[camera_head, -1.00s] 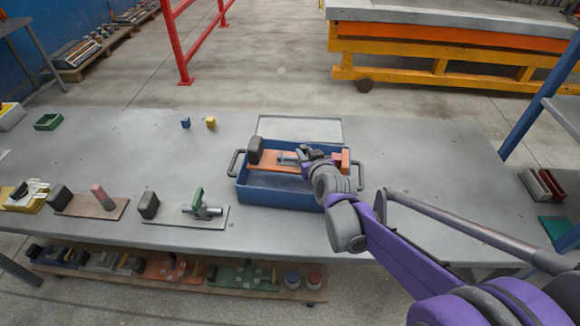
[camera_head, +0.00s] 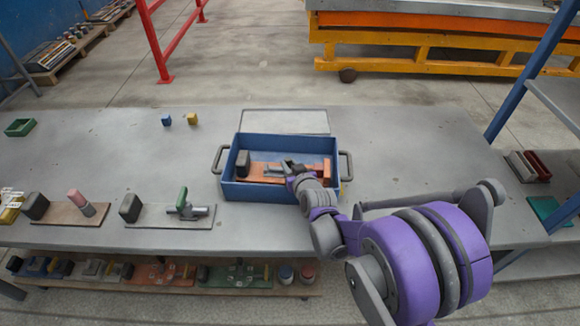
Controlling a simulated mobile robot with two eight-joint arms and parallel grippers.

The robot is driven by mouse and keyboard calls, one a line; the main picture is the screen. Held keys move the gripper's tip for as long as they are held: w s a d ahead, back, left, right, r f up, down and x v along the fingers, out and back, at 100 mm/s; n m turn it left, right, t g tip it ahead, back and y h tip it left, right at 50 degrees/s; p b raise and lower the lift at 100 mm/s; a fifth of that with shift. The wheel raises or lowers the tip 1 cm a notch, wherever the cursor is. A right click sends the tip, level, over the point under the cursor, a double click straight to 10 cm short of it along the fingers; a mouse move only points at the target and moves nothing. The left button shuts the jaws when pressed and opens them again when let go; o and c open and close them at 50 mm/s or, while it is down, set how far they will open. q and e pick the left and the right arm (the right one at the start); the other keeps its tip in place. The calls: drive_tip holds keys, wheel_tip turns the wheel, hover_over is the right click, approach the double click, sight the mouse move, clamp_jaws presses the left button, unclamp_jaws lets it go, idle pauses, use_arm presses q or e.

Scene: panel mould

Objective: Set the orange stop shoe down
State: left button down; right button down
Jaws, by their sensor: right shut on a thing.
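The orange stop shoe (camera_head: 258,170) is a flat orange plate with a dark block at its left end and an orange block at its right end. It lies level within the walls of the blue tote (camera_head: 262,192), which has a grey handle at each side. My right gripper (camera_head: 287,167) reaches in over the tote's right front corner and is shut on the shoe near its middle. My wrist hides part of the shoe, and I cannot tell whether the plate touches the tote's floor. My left gripper is not in view.
A pale flat panel (camera_head: 285,121) lies behind the tote. To the left stand a plate with a green-handled clamp (camera_head: 170,216) and a brown plate with a pink peg (camera_head: 68,214). Small blue and yellow blocks (camera_head: 193,119) stand farther back. The bench's right side is clear.

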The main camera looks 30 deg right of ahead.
drive_tip(key=shift+f, duration=0.25)
drive_tip(key=c, duration=0.7)
unclamp_jaws()
drive_tip(key=shift+s+a+f+b, duration=0.1)
drive_tip(key=shift+s+a+b, duration=0.1)
drive_tip(key=shift+b, duration=0.1)
